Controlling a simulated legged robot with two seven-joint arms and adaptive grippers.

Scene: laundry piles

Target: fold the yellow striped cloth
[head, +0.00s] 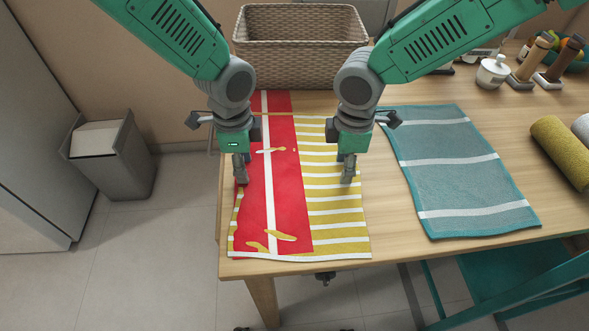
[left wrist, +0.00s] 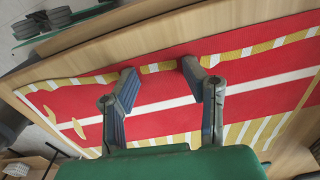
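The yellow and white striped cloth (head: 338,218) lies at the table's left front part, its lower edge near the front edge. A red cloth (head: 292,200) with a white lengthwise stripe covers its left side, and yellow patches show through the red. In the left wrist view the red cloth (left wrist: 150,124) fills the middle, with yellow stripes (left wrist: 262,47) along its borders. My left gripper (head: 241,180) is over the left edge of the cloths; in the left wrist view its fingers (left wrist: 160,76) are apart with nothing clearly between them. My right gripper (head: 347,180) is over the striped part; its finger gap is unclear.
A teal cloth (head: 455,165) with white stripes lies flat to the right. A wicker basket (head: 300,45) stands at the back. A rolled yellow towel (head: 560,150), a white jar (head: 492,72) and bottles are at the right. A teal chair (head: 510,275) stands in front.

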